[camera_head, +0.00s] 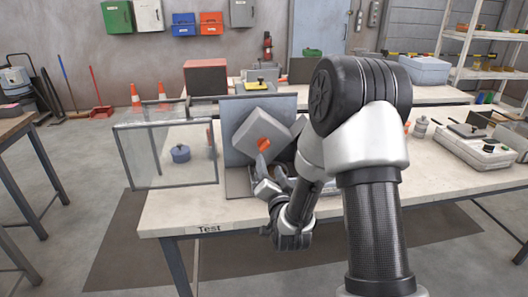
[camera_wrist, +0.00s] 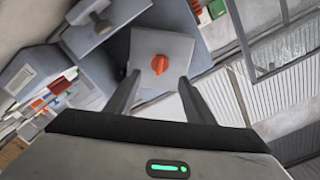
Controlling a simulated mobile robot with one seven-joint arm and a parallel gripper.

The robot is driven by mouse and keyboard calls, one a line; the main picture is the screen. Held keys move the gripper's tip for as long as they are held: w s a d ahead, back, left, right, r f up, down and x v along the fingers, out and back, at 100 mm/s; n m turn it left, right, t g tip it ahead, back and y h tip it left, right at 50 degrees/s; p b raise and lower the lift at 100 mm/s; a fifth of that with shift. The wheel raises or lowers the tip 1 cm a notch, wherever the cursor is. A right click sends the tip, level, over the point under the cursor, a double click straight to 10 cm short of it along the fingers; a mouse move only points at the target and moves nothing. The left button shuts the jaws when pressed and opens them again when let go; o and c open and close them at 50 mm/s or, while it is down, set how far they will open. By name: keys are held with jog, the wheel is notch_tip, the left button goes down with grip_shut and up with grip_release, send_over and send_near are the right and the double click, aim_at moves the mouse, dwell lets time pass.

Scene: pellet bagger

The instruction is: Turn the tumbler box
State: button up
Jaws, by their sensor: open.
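The tumbler box (camera_head: 248,133) is a grey box, tilted in the head view, in front of a flat grey panel (camera_head: 229,108) on the table. An orange knob (camera_head: 264,143) sits on its front face. In the wrist view the box (camera_wrist: 150,43) and the orange knob (camera_wrist: 160,64) lie straight ahead, near the line between my fingers. My gripper (camera_head: 270,170) is open just below and in front of the knob, and its fingers (camera_wrist: 159,77) spread to either side of the knob. I cannot tell whether they touch the box. My arm hides the panel's right part.
Grey equipment (camera_head: 470,148) stands at the right. The table's front left is clear.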

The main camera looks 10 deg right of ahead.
aim_at(264, 149)
jog(key=w, duration=0.9)
jog(key=shift+w, duration=0.25)
grip_shut()
